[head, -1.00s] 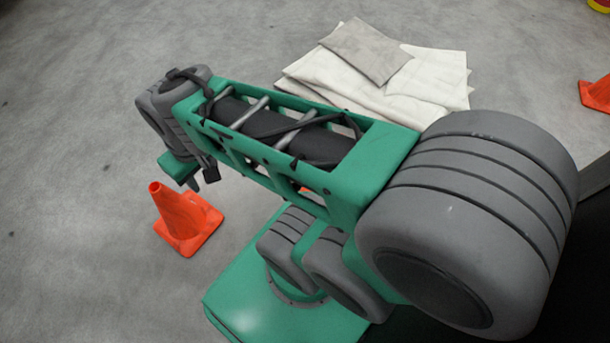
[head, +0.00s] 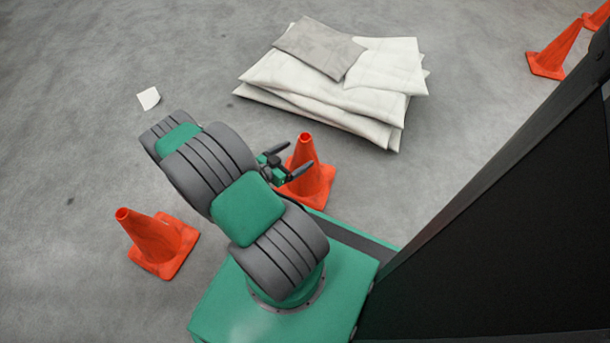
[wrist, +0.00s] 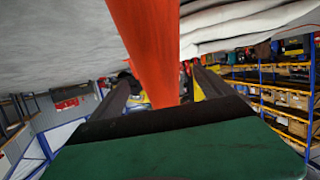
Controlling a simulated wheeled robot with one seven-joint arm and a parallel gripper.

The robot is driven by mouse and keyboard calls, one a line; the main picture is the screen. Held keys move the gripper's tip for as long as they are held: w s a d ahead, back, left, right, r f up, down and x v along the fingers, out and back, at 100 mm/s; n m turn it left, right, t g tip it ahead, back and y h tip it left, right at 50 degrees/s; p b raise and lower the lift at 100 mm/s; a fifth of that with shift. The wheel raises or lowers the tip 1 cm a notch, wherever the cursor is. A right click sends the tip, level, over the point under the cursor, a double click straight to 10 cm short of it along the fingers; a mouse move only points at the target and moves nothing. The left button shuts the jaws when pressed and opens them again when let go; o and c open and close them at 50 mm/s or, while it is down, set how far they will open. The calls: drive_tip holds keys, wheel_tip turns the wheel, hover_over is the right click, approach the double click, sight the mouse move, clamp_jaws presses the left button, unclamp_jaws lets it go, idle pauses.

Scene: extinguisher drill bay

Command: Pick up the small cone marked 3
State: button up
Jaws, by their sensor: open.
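An orange cone (head: 312,187) stands upright on the floor just behind my base, right at my gripper (head: 297,158). My gripper is open, its fingers pointing at the upper part of this cone. In the wrist view the orange cone (wrist: 150,45) rises between the two dark fingers of my gripper (wrist: 160,78), which stand apart on either side of it. A second orange cone (head: 155,243) stands to the left of my base. No number is readable on any cone, so I cannot tell which is marked 3.
A stack of white and grey sheets (head: 340,85) lies behind the near cone. A small white paper (head: 148,98) lies at left. More orange cones (head: 552,50) stand at the upper right. Shelving (wrist: 275,95) shows in the wrist view. The left floor is mostly clear.

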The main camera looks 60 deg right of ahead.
drive_tip(key=b+x, duration=0.3)
drive_tip(key=x, duration=0.5)
drive_tip(key=shift+s+b, duration=0.15)
drive_tip(key=shift+b, duration=0.2)
drive_tip(key=shift+r, duration=0.1)
clamp_jaws()
idle(0.3)
